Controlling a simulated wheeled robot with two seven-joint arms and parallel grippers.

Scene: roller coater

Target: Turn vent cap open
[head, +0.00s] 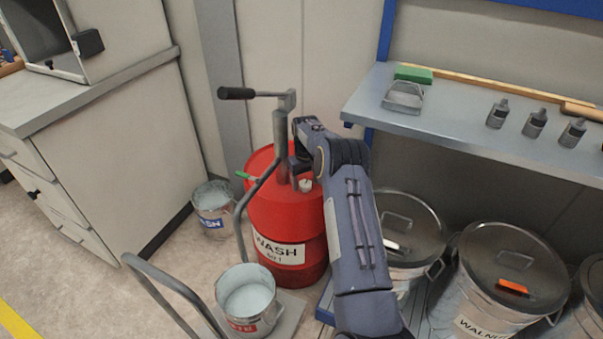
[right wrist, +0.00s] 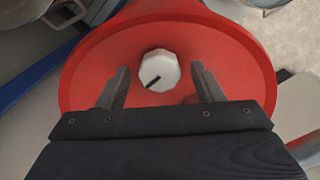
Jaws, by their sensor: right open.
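The vent cap (right wrist: 159,70) is a white, many-sided cap with a dark line on it, on top of the red drum (right wrist: 100,60). In the right wrist view the dark line points to the lower left. In the head view the red drum (head: 287,215) carries a "WASH" label, and the cap (head: 305,185) shows as a small white spot beside my arm. My right gripper (right wrist: 160,85) is open, with one finger on each side of the cap; both fingers look apart from it. In the head view my forearm and wrist hide part of the drum top. My left gripper is not in view.
A hand pump with a crank handle (head: 238,93) rises by the drum. Buckets (head: 213,208) and (head: 248,300) stand left of and in front of it. Lidded metal cans (head: 512,265) stand to the right under a shelf (head: 440,122) with small bottles. A cabinet (head: 115,150) stands at left.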

